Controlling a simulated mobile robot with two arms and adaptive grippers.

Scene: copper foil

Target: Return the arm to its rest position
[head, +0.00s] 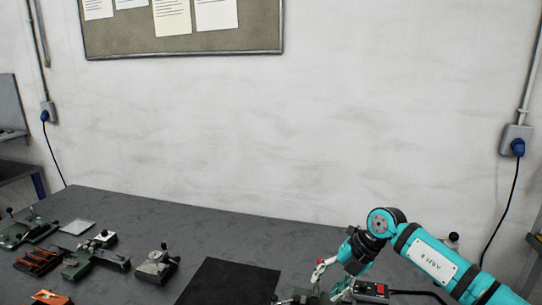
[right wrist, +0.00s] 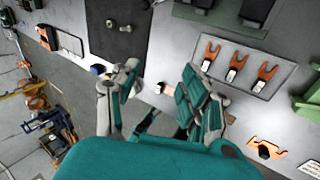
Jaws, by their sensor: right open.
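My right arm, teal and black, comes in from the lower right of the head view and bends down over the dark grey workbench (head: 215,222). My right gripper (head: 328,288) is low in that view, over the bench just right of a black mat (head: 228,284). In the right wrist view my right gripper (right wrist: 160,88) has its two fingers spread apart, with nothing seen between them. The bench surface and its edge show behind the fingers. My left gripper is in neither view.
Green and dark tools (head: 97,255) stand at the bench's left, with an orange-handled set (head: 38,262). A small device (head: 372,289) lies close by my right gripper. The wrist view shows a grey tray (right wrist: 277,85) with orange forked pieces. The bench's back middle is clear.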

